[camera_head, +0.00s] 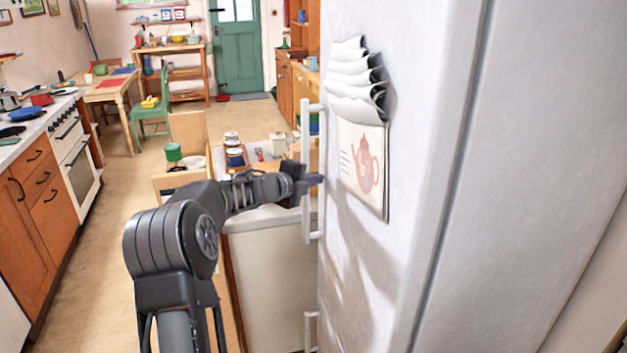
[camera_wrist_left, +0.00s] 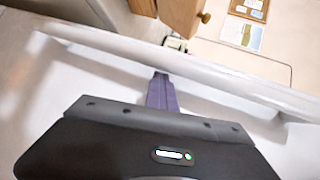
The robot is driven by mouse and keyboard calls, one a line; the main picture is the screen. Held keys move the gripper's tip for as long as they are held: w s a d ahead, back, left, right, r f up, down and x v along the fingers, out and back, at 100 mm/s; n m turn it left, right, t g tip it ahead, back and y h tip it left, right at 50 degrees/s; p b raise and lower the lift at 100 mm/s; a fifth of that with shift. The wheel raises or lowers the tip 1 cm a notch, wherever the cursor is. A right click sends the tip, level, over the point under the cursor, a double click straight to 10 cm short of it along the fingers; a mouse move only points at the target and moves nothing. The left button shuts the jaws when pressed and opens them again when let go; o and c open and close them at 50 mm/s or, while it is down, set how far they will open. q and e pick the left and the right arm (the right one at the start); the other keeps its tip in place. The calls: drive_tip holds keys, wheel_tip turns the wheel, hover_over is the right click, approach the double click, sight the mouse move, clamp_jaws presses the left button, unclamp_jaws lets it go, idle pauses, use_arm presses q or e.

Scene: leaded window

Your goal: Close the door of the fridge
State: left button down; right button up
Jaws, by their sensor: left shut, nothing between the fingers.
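The white fridge (camera_head: 540,190) fills the right of the head view. Its door (camera_head: 415,110) carries a calendar and shows a dark seam along its right side; how far it stands open I cannot tell. A long white handle (camera_head: 307,225) runs upright at the panel's left edge. My left gripper (camera_head: 316,180) is at the handle's mid-height, its purple fingers shut and empty. In the left wrist view the closed fingers (camera_wrist_left: 161,90) point at the handle bar (camera_wrist_left: 190,68), their tips close to it; contact is unclear. My right gripper is out of view.
A counter (camera_head: 268,215) with jars stands just left of the fridge, below my left arm. A second handle (camera_head: 311,330) is lower on the fridge. A stove (camera_head: 78,165) and drawers line the left wall. Open floor (camera_head: 115,235) lies between.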

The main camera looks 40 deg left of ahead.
use_arm(q)
drive_tip(key=b+v, duration=0.1)
drive_tip(key=v, duration=0.6)
drive_tip(key=shift+s, duration=0.35)
drive_tip(key=shift+r, duration=0.15)
